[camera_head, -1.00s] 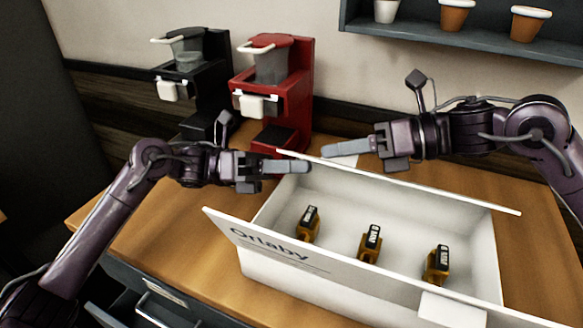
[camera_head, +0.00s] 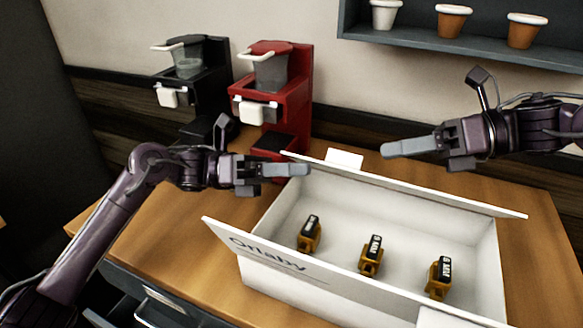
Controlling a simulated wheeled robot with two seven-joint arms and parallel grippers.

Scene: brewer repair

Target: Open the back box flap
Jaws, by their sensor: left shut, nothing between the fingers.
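A white box (camera_head: 470,235) stands on the wooden counter, with several small orange-brown parts with black tops inside. Its front flap (camera_head: 268,258), lettered "Orlaby", is folded outward. Its back flap (camera_head: 430,194) runs along the far edge as a thin strip, with a white tab (camera_head: 344,158) behind it. My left gripper (camera_head: 305,170) is shut and empty at the box's far left corner, near the end of the back flap; I cannot tell whether it touches. My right gripper (camera_head: 388,150) is above and behind the back flap, apart from it; its fingers look together.
A red coffee brewer (camera_head: 290,90) and a black brewer (camera_head: 205,85) stand behind the box at the left. A shelf (camera_head: 480,45) with pots hangs on the wall. An open drawer (camera_head: 160,308) is at lower left. Counter (camera_head: 545,230) right of the box is clear.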

